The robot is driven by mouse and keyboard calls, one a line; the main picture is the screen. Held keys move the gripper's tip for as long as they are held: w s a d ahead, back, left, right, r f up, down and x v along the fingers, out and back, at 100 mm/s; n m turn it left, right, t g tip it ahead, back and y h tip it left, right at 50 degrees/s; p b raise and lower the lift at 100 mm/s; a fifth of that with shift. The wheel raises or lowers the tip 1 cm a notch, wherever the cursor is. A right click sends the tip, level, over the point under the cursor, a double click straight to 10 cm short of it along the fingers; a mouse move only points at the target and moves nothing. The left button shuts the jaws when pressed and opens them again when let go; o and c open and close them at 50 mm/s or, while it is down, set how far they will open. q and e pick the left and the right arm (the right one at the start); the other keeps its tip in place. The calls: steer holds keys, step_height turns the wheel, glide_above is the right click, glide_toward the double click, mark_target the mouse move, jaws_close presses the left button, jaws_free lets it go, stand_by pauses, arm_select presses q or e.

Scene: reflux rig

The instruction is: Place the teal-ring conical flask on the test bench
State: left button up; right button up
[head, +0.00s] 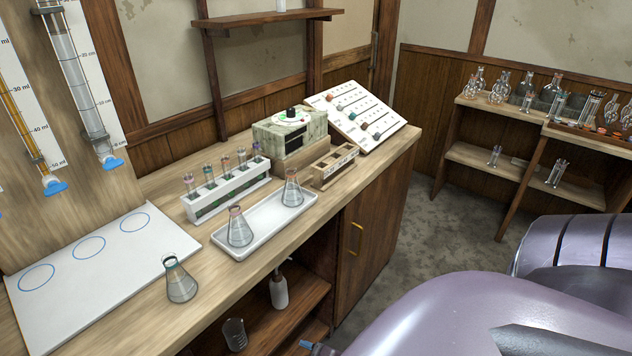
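A conical flask with a dark teal ring at its neck (180,281) stands upright on the wooden bench (215,285), near its front edge. It is just right of a white mat with blue circles (100,265) and apart from it. Two more conical flasks, one with a reddish ring (239,228) and one farther back (292,190), stand on a white tray (268,233). Neither gripper can be made out. Which surface is the test bench cannot be told from any label.
A test-tube rack (228,192), a green device with a dial (290,130), a small wooden rack (335,167) and a sloped panel (357,112) stand behind the tray. Shelves with glassware (490,155) are at the right. Purple parts of mine fill the lower right.

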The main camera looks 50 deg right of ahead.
steer(key=m, duration=0.1)
steer(key=s+d+f+m, duration=0.1)
steer(key=s+m, duration=0.1)
steer(key=m, duration=0.1)
steer(key=shift+s+d+f, duration=0.2)
steer(key=shift+f, duration=0.05)
